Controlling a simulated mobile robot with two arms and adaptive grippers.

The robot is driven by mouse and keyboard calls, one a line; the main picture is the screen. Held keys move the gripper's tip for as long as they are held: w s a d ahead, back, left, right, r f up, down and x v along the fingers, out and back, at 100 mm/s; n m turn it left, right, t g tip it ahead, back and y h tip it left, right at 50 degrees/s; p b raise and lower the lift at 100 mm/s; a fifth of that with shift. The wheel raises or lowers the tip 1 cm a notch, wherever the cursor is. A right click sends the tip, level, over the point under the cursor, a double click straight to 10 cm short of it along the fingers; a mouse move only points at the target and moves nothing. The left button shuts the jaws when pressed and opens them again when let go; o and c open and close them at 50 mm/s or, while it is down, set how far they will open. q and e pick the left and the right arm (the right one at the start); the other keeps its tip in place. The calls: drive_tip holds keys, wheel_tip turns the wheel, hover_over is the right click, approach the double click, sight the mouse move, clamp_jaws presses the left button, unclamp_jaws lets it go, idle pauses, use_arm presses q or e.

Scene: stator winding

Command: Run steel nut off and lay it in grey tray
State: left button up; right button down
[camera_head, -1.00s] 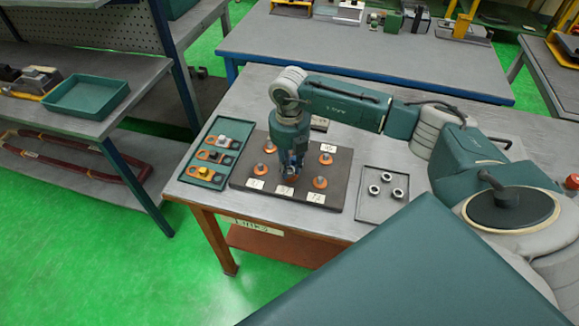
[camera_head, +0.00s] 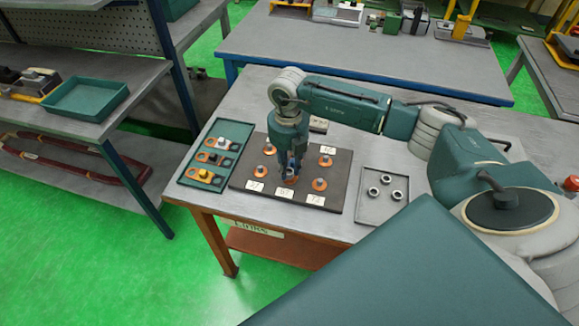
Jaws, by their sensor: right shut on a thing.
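My right gripper (camera_head: 290,172) points straight down over the front middle post of the dark board (camera_head: 242,181). Its fingers are shut on a small nut, which they mostly hide. The board carries several orange-based posts, such as the front right one (camera_head: 320,185) and the front left one (camera_head: 256,171), with white number labels in front of them. The grey tray (camera_head: 372,212) lies just right of the board and holds three steel nuts (camera_head: 374,192). My left gripper is not in view.
A green tray (camera_head: 229,141) with orange, black and yellow parts lies left of the board. The board and trays share a wooden-legged table (camera_head: 340,92). A shelf with an empty green bin (camera_head: 84,97) stands at the far left.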

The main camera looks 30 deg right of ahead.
drive_tip(key=shift+a+r, duration=0.2)
drive_tip(key=shift+r, duration=0.1)
drive_tip(key=shift+d, duration=0.1)
drive_tip(key=shift+d+r+p, duration=0.1)
drive_tip(key=shift+r+p, duration=0.35)
drive_tip(key=shift+r, duration=0.05)
drive_tip(key=shift+r+p, duration=1.5)
drive_tip(key=shift+r, duration=0.9)
